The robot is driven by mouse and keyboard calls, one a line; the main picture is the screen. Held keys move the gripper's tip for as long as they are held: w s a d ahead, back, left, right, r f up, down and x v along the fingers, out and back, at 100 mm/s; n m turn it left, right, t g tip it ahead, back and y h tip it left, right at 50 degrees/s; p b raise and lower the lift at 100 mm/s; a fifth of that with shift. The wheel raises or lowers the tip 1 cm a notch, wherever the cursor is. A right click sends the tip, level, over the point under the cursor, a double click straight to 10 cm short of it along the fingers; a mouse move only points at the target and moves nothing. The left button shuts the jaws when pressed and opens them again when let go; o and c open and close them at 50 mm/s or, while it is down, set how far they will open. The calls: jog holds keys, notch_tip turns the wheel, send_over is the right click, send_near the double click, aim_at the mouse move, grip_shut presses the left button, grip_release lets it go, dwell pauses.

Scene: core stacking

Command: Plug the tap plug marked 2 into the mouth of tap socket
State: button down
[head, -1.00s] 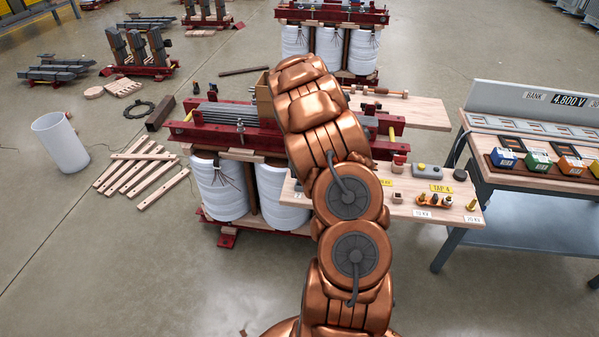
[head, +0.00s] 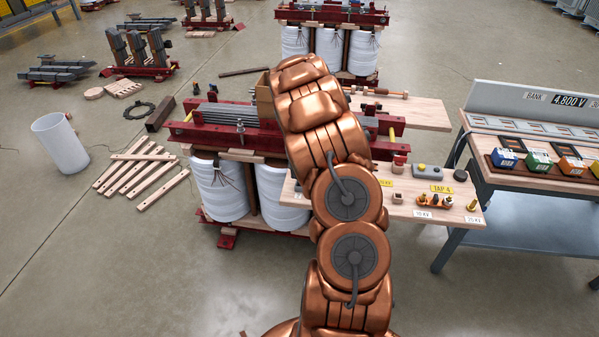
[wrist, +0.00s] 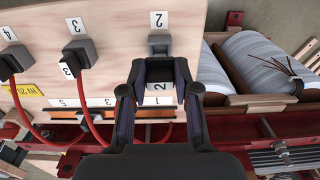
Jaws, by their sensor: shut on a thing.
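In the wrist view my gripper (wrist: 158,90) is shut around a small block whose white label reads 2 (wrist: 158,86), the tap plug. Its body is mostly hidden between the dark fingers. Just beyond the fingertips a grey block, seemingly the tap socket (wrist: 159,44), stands on the pale wooden board beside a printed 2 (wrist: 158,19). The plug and this block line up in the picture; whether they touch, I cannot tell. In the head view my arm hides the gripper, plug and socket.
Grey plugs marked 3 (wrist: 80,52) and 4 (wrist: 14,60) with red cables stand on the board to the left. White coils (wrist: 250,62) lie to the right. A red steel beam (wrist: 230,126) runs below. In the head view a workbench (head: 525,180) stands at right.

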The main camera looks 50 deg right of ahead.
jog(key=shift+f+b, duration=0.6)
jog(key=shift+f, duration=0.95)
jog(key=c, duration=0.8)
grip_release()
jog(key=shift+o, duration=0.2)
notch_tip(320, 180, up, 12)
jog(key=shift+f, duration=0.25)
jog(key=shift+r, duration=0.25)
